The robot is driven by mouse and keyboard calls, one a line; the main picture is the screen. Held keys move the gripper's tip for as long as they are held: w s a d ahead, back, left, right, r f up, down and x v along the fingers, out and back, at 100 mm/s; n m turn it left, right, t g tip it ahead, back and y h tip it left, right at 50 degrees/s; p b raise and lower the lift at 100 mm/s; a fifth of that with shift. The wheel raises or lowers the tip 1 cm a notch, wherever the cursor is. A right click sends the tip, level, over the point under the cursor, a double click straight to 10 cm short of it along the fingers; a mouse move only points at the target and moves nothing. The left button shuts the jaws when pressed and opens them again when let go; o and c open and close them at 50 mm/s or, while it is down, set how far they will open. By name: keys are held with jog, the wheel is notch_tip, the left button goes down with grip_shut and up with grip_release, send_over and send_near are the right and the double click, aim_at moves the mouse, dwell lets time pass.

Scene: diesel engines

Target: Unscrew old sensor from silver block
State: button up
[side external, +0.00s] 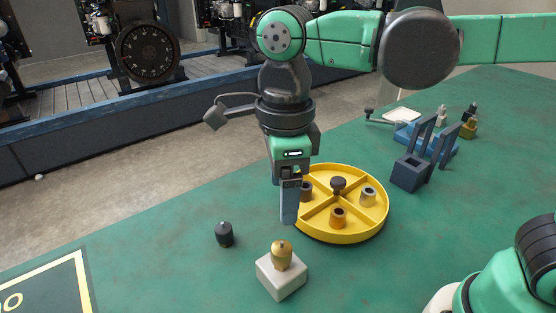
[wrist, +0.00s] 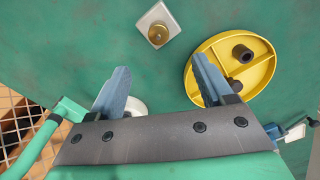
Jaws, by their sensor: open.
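The silver block (side external: 281,279) is a pale, square block on the green table, at the bottom centre of the side view. The old sensor (side external: 282,254) is brass-coloured and stands upright in its top. In the wrist view the block (wrist: 147,17) and the sensor (wrist: 158,34) lie at the top centre, beyond the fingertips. My gripper (side external: 290,205) points down above the table, behind the block and higher than the sensor. Its two blue fingers stand apart in the wrist view (wrist: 163,80), with nothing between them.
A round yellow tray (side external: 345,236) with dividers and several cylindrical parts sits right of my gripper. A black sensor-like part (side external: 224,234) stands left of the block. A blue rack (side external: 410,172) and other small parts are at the back right.

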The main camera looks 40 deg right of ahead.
aim_at(281, 246)
jog(key=shift+a+f, duration=0.1)
jog(key=shift+f, duration=5.3)
grip_shut()
